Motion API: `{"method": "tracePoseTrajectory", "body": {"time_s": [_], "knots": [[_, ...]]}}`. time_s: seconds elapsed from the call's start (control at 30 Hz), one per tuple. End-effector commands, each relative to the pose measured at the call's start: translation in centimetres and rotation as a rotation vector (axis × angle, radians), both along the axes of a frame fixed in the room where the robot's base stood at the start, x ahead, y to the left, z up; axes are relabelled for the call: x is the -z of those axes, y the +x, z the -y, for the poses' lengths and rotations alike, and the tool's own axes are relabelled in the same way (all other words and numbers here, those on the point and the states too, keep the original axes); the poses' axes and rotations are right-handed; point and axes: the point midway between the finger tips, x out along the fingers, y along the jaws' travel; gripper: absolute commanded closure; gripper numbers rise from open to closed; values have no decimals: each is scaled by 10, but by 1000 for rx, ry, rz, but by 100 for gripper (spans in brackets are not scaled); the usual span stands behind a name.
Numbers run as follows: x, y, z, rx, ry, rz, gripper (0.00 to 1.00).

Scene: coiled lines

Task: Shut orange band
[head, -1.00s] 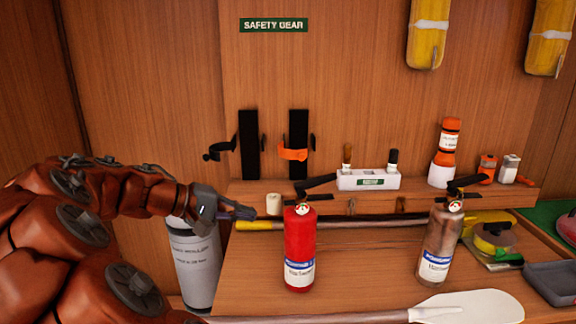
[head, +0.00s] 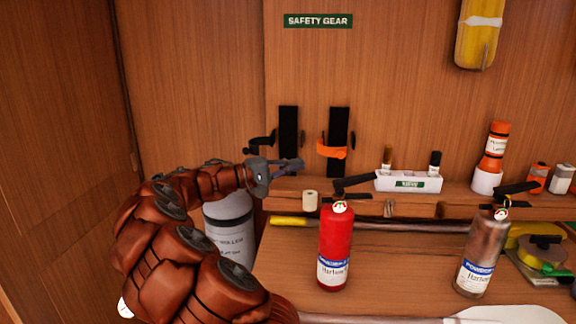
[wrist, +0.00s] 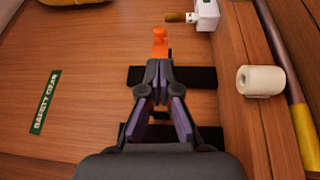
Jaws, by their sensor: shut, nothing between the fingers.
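The orange band (head: 331,152) is on the right one of two black wall brackets (head: 338,128) below the sign; it sticks out from the bracket's front. In the wrist view the orange band (wrist: 160,40) shows just beyond my fingertips. The left black bracket (head: 288,128) has a black band (head: 262,141) at its left side. My gripper (head: 297,165) is shut and empty, in front of the left bracket's lower end and left of the orange band. In the wrist view my gripper (wrist: 157,72) points toward the orange band; whether it touches cannot be told.
A white roll (head: 310,200) and a white holder (head: 408,182) stand on the shelf. A red extinguisher (head: 335,248) stands on the bench, with a worn one (head: 478,255) to the right. A grey cylinder (head: 231,228) stands behind my arm.

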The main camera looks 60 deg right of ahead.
Motion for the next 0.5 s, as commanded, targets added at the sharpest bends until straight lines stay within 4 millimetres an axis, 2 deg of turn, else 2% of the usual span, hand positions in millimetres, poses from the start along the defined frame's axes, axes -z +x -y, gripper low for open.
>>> {"method": "tracePoseTrajectory", "body": {"time_s": [0.2, 0.5], "knots": [[-5, -29, 29, 6, 2, -1, 100], [-8, -56, 62, 3, 2, -1, 100]]}}
